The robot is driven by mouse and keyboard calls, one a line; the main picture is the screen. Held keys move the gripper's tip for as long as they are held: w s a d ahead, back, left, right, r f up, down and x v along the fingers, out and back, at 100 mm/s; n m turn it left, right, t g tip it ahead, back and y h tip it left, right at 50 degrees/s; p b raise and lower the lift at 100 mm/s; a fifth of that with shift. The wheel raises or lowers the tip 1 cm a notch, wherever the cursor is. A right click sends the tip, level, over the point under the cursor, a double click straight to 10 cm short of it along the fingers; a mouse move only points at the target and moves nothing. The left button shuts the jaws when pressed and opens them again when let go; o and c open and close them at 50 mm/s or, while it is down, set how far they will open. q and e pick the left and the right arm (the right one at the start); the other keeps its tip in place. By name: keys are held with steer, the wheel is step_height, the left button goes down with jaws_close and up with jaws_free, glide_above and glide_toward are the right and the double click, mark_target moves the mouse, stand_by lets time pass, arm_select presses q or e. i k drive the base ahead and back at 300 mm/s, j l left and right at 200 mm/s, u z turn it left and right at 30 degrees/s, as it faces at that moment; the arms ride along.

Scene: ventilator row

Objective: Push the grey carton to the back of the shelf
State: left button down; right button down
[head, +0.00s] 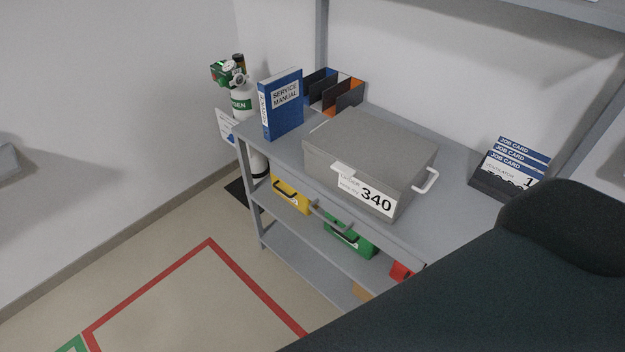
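The grey carton (370,142) is a closed box with a lid, pale handles and a white label reading 340. It sits on the top board of the grey shelf (457,205), with its labelled face close to the front edge. A strip of bare board shows behind its right part, towards the wall. Neither of my grippers is in view. A large dark shape, probably my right arm, covers the lower right and hides that end of the shelf.
A blue service manual (284,108) stands left of the carton, with a file holder (335,90) behind it. A job card rack (490,187) stands to the right. An oxygen cylinder (244,104) is beyond the shelf's left end. Coloured cases lie on the lower level.

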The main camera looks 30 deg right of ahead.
mark_target(385, 208)
steer(key=i+j, duration=0.35)
steer(key=j, duration=0.2)
steer(key=z, duration=1.2)
